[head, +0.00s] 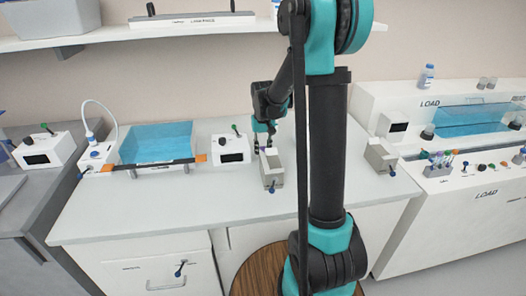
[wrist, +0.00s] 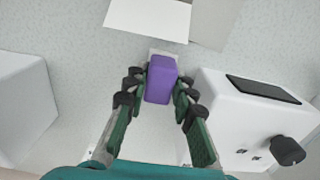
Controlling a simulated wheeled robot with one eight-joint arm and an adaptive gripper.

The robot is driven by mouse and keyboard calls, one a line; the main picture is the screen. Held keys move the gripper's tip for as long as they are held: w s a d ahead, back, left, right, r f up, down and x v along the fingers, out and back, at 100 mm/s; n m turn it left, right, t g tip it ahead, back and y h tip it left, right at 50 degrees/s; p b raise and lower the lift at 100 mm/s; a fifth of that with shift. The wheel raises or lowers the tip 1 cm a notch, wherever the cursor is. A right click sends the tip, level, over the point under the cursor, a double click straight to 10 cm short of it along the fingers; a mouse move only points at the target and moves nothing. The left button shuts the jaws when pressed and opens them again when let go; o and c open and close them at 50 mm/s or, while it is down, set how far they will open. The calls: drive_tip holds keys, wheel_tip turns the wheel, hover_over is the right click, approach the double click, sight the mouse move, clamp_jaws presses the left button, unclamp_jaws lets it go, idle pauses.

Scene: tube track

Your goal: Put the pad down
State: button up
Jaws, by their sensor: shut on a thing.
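The pad (wrist: 160,80) is a purple block in the middle of the wrist view. My gripper (wrist: 158,92) has its fingers closed on the pad's two sides. In the head view my gripper (head: 263,130) is over the white bench, just behind a grey block-like holder (head: 272,172).
A white box with a dark screen and a black knob (wrist: 262,110) stands close on the right in the wrist view. The head view shows a blue-filled tray (head: 155,145) at left and a second grey holder (head: 381,155) at right. The front of the bench (head: 160,208) is bare.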

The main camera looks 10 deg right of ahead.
drive_tip(key=o, duration=1)
drive_tip(key=shift+f, duration=0.1)
drive_tip(key=shift+o, duration=0.2)
